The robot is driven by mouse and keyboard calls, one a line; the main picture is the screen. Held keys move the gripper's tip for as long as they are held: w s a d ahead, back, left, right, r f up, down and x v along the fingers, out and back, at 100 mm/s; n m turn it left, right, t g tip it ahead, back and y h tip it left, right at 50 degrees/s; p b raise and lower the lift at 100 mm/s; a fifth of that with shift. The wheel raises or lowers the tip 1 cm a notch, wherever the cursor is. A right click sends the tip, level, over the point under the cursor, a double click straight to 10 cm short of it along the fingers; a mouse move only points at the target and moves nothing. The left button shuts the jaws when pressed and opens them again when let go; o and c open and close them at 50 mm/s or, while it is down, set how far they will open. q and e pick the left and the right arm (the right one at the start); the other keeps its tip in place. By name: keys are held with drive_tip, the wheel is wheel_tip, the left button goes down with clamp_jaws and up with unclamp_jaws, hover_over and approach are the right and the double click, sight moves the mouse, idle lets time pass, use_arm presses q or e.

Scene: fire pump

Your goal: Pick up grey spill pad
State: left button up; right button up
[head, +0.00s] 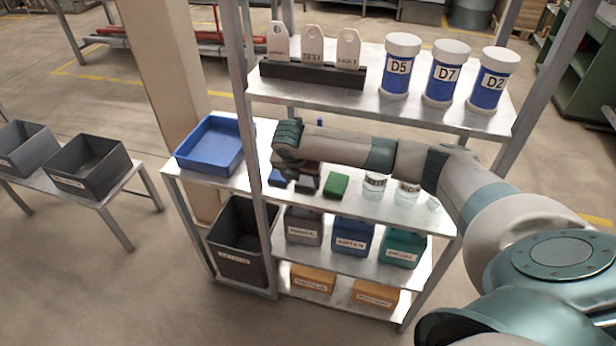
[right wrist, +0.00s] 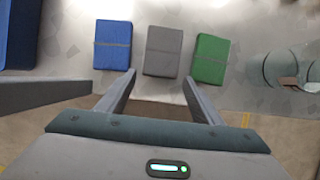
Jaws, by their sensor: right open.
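The grey spill pad (right wrist: 163,51) lies flat on the metal shelf in the right wrist view, between a blue pad (right wrist: 113,45) and a green pad (right wrist: 209,59). My right gripper (right wrist: 159,77) is open and empty. Its two fingertips point at the grey pad's near edge, one toward each side, with no contact visible. In the head view my right gripper (head: 308,180) is over the middle shelf, between the blue pad (head: 278,178) and the green pad (head: 336,186), and largely hides the grey pad. My left gripper is not in view.
A blue tray (head: 210,145) stands left of the pads. Glass jars (head: 374,186) stand to their right. The upper shelf (head: 440,113) holds labelled canisters (head: 400,66) and a tag rack (head: 310,75) above my arm. Labelled bins (head: 353,236) sit below, and a rack post (head: 258,150) is close by.

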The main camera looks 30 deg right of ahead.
sight(308, 178)
drive_tip(key=shift+w+d, duration=0.15)
drive_tip(key=shift+w+d+r, duration=0.1)
drive_tip(key=shift+w+d, duration=0.25)
drive_tip(key=shift+d, duration=0.1)
drive_tip(key=shift+w+d+p, duration=0.55)
drive_tip(key=shift+w+d, duration=0.15)
drive_tip(key=shift+d, duration=0.1)
drive_tip(key=shift+x, duration=1.05)
drive_tip(key=shift+w+d+f, duration=0.1)
drive_tip(key=shift+f, duration=0.45)
drive_tip(key=c, duration=0.8)
